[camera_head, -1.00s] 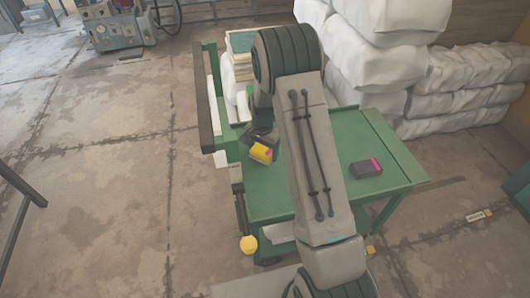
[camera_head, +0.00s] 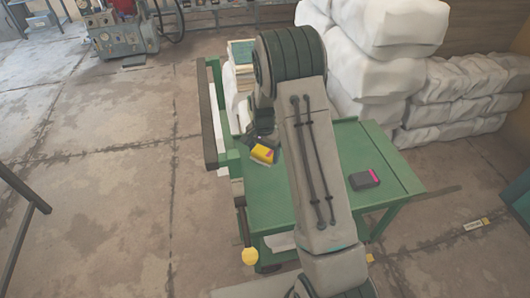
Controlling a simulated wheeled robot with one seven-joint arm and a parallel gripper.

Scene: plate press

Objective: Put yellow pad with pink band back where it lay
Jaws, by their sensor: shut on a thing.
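The yellow pad with pink band (camera_head: 262,154) is at the left part of the green table (camera_head: 270,202), just below my gripper (camera_head: 262,143). My gripper is dark, partly hidden by my arm, and shut on the pad. The pad looks tilted, its pink band toward the right. I cannot tell whether it touches the tabletop. A dark grey pad with a pink band (camera_head: 364,179) lies flat on the right part of the table, apart from my gripper.
A stack of books or boards (camera_head: 241,52) stands at the table's back left, beside a dark upright rail (camera_head: 208,125). White sacks (camera_head: 385,65) are piled behind the table. My arm covers the table's middle. The tabletop around the dark pad is clear.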

